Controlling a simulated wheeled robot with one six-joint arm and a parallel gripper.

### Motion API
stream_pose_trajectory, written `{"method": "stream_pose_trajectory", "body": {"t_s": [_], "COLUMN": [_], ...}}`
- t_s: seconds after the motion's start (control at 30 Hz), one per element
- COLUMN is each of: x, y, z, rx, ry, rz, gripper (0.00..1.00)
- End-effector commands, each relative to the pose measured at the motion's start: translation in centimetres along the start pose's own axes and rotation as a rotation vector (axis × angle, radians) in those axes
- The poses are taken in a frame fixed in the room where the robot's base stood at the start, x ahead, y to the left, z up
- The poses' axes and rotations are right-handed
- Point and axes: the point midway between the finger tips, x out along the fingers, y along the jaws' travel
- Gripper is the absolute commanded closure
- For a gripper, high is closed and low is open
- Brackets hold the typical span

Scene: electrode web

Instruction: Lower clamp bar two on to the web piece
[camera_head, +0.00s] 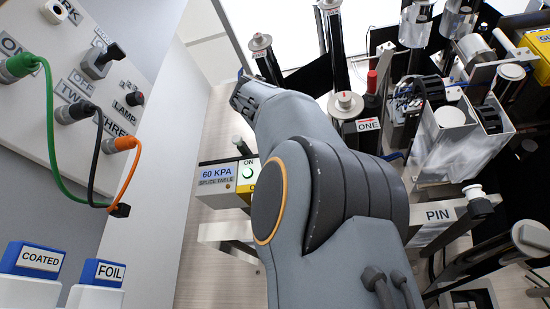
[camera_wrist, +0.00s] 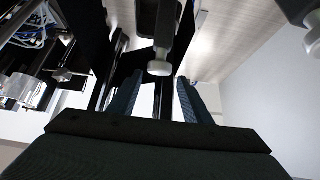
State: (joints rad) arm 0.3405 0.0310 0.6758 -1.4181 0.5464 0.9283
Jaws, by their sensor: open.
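A pale round knob (camera_wrist: 159,68) on the end of a dark bar (camera_wrist: 166,25) shows just beyond the gap between the fingers. I cannot tell whether it touches them. No label shows on this bar, so I cannot tell whether it is clamp bar two. In the head view a block labelled ONE (camera_head: 367,125) stands right of my arm. No label TWO for a clamp bar and no web piece can be made out.
A box marked 60 KPA SPLICE TABLE (camera_head: 217,174) stands left of my arm. Posts with round caps (camera_head: 261,43) rise behind it. A PIN bracket (camera_head: 437,228) and metal rollers (camera_head: 460,22) crowd the right. A cabled panel (camera_head: 75,90) and COATED (camera_head: 38,260) and FOIL (camera_head: 108,272) boxes are left.

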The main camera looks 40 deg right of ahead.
Motion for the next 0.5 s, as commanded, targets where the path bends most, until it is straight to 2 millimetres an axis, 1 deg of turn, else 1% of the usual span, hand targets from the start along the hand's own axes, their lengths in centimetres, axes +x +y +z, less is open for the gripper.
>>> {"method": "stream_pose_trajectory", "body": {"t_s": [0.03,0.2,0.33,0.5], "x": [-0.9,-2.5,-3.0,-3.0], "y": [-0.2,-0.3,-0.3,-0.3], "z": [0.2,0.0,-0.1,-0.1], "rx": [0.003,0.005,0.003,0.003], "ry": [0.000,0.000,0.000,0.000], "rz": [-0.004,-0.005,-0.005,-0.004], "gripper": [0.55,0.55,0.55,0.55]}}
